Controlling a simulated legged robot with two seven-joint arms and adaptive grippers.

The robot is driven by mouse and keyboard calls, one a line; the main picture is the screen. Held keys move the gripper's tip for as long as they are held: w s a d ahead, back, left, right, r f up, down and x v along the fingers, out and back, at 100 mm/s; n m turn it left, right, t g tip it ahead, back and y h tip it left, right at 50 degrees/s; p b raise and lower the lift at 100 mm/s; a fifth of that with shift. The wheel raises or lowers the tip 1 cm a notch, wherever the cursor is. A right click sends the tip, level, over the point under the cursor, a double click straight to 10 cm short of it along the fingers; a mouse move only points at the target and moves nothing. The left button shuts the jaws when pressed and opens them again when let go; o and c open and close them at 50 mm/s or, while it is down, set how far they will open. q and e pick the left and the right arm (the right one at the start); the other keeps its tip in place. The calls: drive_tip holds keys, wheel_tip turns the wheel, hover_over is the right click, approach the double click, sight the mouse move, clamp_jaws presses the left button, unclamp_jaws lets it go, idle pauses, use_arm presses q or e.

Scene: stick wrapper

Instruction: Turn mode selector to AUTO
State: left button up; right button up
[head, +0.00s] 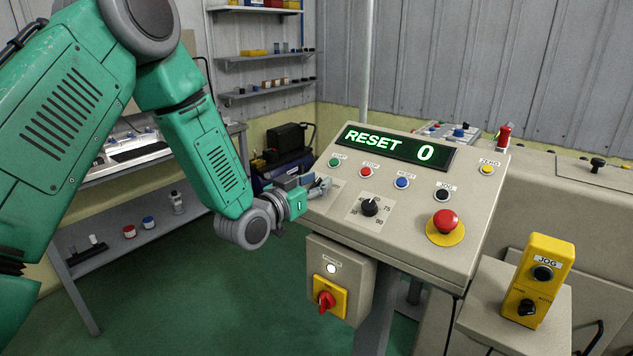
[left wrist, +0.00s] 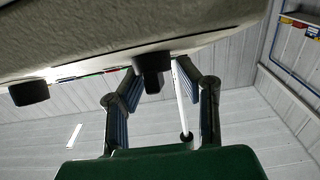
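The sloped control panel (head: 330,217) stands in the middle of the head view. My left gripper (head: 318,186) is at its left edge, over a small plate whose knob and lettering I cannot make out there. In the left wrist view, my left gripper (left wrist: 160,100) is open, with a black knob (left wrist: 152,80) between its two fingers and a gap on each side. This knob appears to be the mode selector; its setting is hidden. My right gripper is not in view.
The display (head: 395,145) reads RESET 0. A red emergency button (head: 445,221) is at the panel's right. A box with a red switch (head: 326,300) hangs below. A yellow JOG box (head: 541,270) stands on a pedestal at right.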

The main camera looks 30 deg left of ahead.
use_arm(q)
drive_tip(key=shift+d, duration=0.2)
clamp_jaws()
